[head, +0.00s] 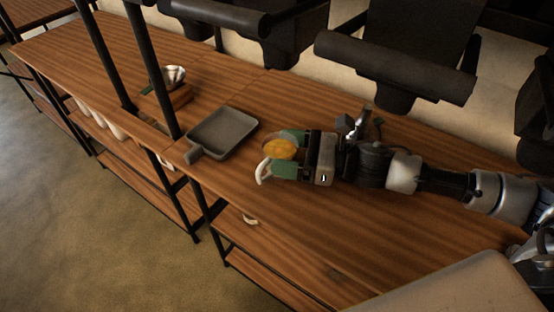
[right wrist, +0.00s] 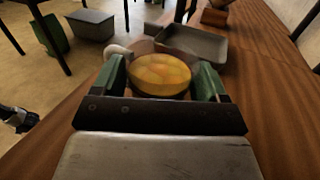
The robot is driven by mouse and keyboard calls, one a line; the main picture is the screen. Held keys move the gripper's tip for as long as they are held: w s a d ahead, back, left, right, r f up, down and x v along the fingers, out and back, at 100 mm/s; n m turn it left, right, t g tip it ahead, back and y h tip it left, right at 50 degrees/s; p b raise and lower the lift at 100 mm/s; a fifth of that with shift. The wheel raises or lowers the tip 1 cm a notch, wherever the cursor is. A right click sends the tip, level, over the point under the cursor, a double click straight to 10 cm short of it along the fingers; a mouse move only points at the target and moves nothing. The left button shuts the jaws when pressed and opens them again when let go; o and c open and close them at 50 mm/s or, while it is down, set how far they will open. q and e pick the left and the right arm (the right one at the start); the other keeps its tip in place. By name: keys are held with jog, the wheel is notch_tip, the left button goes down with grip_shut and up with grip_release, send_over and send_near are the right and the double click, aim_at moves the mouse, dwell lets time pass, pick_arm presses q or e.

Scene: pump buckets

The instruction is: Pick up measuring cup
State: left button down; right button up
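A round cup with yellow-orange contents (head: 279,149), which I take as the measuring cup, is at the front of the wooden counter. A pale curved handle (head: 263,171) shows at its near left side. My right gripper (head: 281,153) has its two green fingers spread, one on either side of the cup. In the right wrist view the cup (right wrist: 160,74) sits between the fingertips, with slim gaps seeming to show beside it. The fingers hide part of its sides.
A grey square pan (head: 222,133) with a short handle lies just left of the cup. Farther left, a metal bowl (head: 174,75) stands by a wooden block (head: 167,98) near black shelf posts (head: 155,70). The counter (head: 235,195) in front of the gripper is clear.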

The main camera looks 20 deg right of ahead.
jog(key=c, duration=0.3)
jog(key=shift+r, duration=0.1)
jog(key=shift+r, duration=0.6)
notch_tip(320, 180, up, 2)
jog(key=shift+r, duration=0.2)
jog(key=s+a+p, duration=0.1)
jog(key=s+a, duration=1)
jog(key=a, duration=0.3)
jog(key=shift+f, duration=0.15)
jog(key=shift+a, duration=0.1)
